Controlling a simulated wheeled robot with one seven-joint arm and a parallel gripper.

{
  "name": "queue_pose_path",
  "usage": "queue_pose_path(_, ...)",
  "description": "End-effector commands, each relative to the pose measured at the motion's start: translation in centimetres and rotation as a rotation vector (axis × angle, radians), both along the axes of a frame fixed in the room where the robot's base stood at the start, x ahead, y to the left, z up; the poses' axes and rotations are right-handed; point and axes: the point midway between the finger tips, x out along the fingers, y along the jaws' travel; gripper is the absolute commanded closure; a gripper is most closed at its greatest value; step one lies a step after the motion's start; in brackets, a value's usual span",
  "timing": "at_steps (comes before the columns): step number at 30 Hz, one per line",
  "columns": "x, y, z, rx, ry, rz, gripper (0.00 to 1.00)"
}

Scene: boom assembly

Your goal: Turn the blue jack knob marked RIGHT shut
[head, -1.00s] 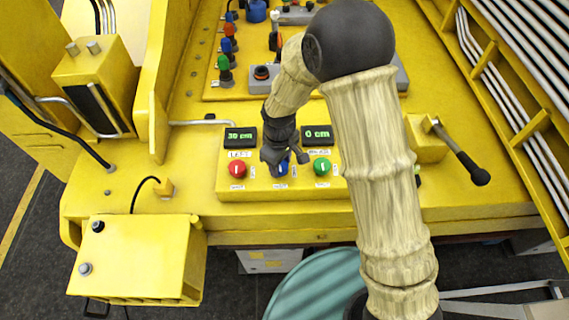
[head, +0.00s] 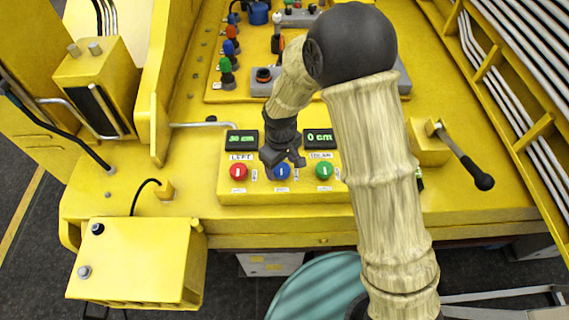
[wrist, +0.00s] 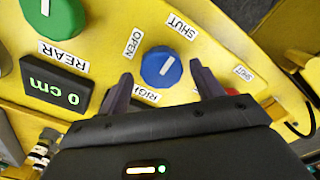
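The blue knob (head: 281,172) sits on the yellow control box (head: 300,192) between a red and a green knob. In the wrist view the blue knob (wrist: 161,67) has a white line slanting to the upper right. An OPEN label is at its upper left, a SHUT label above right, and a partly hidden RIGHT label below. My gripper (wrist: 163,88) is open and empty, its two dark fingers apart on either side of the knob's near edge; contact does not show. In the head view my gripper (head: 283,158) is just above the knob.
The red knob (head: 238,172) and green knob (head: 324,172) flank the blue one closely. A display reading 0 cm (head: 319,137) is behind. A black-handled lever (head: 465,162) is at the right, and a rod (head: 195,123) lies left of the box.

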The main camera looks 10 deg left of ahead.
Motion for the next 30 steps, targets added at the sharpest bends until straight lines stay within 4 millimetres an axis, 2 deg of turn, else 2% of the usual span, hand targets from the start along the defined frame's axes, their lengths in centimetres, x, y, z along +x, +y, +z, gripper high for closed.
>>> queue_pose_path(7,-0.1,-0.1,0.1,-0.004,0.004,0.0,0.34)
queue_pose_path(11,-0.1,0.0,1.1,-0.001,0.002,0.002,0.34)
queue_pose_path(17,0.0,-0.1,4.2,0.0,-0.001,0.0,0.34)
queue_pose_path(30,0.1,-0.1,13.0,0.0,-0.001,0.0,0.34)
